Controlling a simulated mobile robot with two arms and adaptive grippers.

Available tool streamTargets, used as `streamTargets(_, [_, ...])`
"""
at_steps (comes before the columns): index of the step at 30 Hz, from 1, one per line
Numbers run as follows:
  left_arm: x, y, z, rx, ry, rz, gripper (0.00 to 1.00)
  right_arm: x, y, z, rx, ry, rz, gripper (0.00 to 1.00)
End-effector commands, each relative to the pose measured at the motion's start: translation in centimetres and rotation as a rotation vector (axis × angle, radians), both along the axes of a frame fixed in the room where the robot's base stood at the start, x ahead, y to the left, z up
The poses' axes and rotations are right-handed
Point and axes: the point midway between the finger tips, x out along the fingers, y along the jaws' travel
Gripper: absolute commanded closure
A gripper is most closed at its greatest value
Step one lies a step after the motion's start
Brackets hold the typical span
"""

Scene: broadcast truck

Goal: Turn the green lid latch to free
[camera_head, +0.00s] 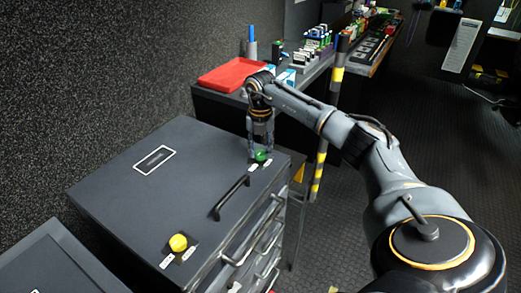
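The green lid latch (261,156) is a small round knob on the far right corner of the dark case lid (150,200), with small white labels beside it. My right gripper (260,150) points down at the green latch, its fingertips at or just above the knob. The fingers appear to straddle it, but I cannot tell whether they touch it. A yellow latch (178,242) sits at the near edge of the same lid, also with white labels. A black handle (231,198) lies between the two latches. My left gripper is not in view.
A red tray (233,75) and several small items stand on the bench behind the case. A yellow-and-black striped post (327,130) rises right of the case, near my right arm. Drawers with handles (255,235) face right. The floor at right is clear.

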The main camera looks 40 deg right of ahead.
Motion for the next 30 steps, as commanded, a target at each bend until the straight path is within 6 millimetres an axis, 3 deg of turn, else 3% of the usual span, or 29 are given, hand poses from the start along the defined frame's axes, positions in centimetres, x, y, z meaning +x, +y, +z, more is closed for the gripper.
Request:
streamTargets(14, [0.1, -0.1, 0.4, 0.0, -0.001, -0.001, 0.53, 0.0, 0.0, 0.1, 0.0, 0.001, 0.088, 0.96])
streamTargets(30, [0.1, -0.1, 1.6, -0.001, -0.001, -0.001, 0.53, 0.0, -0.1, 0.1, 0.0, 0.001, 0.554, 0.96])
